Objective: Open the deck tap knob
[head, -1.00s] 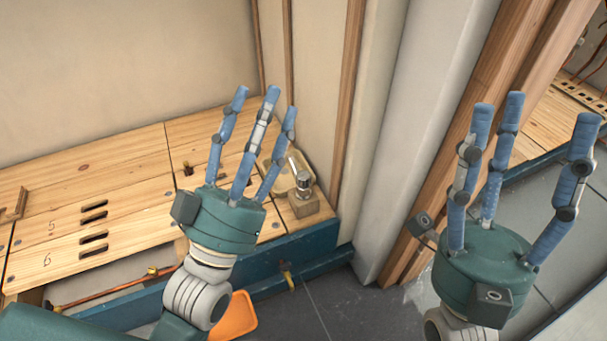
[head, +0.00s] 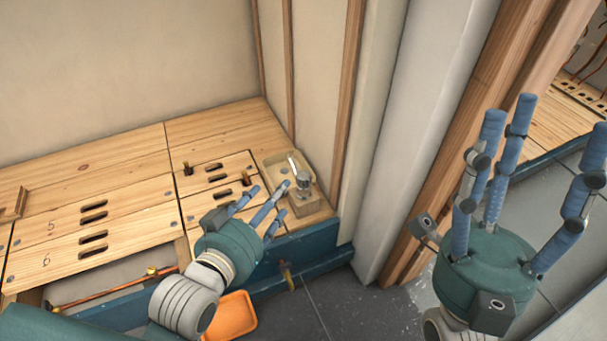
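The deck tap has a round metal knob (head: 303,179) on a wooden block, with a pale spout (head: 296,163) over a small tan basin (head: 275,160), at the right end of the wooden bench (head: 120,150). My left gripper (head: 268,205) is open and empty, its blue fingers extended towards the tap. One fingertip is just left of the knob; I cannot tell whether it touches. My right gripper (head: 530,140) is open and empty, fingers up, well to the right of the tap, in front of a wooden post.
A wall panel and studs (head: 350,90) stand close behind and right of the tap. A blue beam (head: 310,240) runs along the bench front. An orange tray (head: 232,316) is on the floor below. Slotted boards (head: 93,220) lie at left.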

